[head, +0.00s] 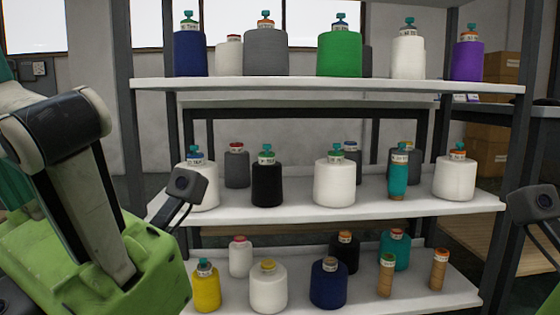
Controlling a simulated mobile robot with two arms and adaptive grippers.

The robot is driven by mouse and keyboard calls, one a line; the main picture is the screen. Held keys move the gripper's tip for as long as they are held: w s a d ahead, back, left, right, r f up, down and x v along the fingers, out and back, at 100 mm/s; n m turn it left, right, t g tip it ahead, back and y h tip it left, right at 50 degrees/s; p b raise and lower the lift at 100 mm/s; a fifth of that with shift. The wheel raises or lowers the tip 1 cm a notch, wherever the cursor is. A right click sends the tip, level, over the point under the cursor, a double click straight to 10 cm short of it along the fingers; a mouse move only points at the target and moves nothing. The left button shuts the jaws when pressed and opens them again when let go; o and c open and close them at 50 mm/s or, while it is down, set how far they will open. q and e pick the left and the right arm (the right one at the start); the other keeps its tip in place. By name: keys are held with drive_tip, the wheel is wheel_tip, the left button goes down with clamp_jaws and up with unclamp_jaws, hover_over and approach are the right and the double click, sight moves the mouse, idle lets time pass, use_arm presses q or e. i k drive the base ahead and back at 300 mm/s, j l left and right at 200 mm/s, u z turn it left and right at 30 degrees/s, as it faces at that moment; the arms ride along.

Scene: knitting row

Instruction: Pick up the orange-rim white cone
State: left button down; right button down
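A white cone (455,178) stands upright at the right end of the middle shelf, with a teal top and what looks like an orange rim below it. Another white cone (229,53) stands behind the front row on the top shelf, with a reddish-orange top. A white cone (268,290) on the bottom shelf has a yellowish top. White cones (334,184) and (408,58) have teal tops; their rim colours are too small to tell. My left arm (75,200) fills the lower left, but neither gripper's fingers are in view.
The rack has a top shelf (300,84), a middle shelf (310,217) and a bottom shelf (445,293), holding several coloured cones. A dark upright post (515,150) stands at the right. Cardboard boxes (490,130) are behind it.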

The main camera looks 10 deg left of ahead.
sight(454, 177)
drive_tip(key=i+l, duration=0.1)
drive_tip(key=l, duration=0.4)
drive_tip(key=i+l, duration=0.1)
drive_tip(key=l, duration=0.45)
drive_tip(key=i+l, duration=0.1)
drive_tip(key=l, duration=0.95)
drive_tip(key=i, duration=0.05)
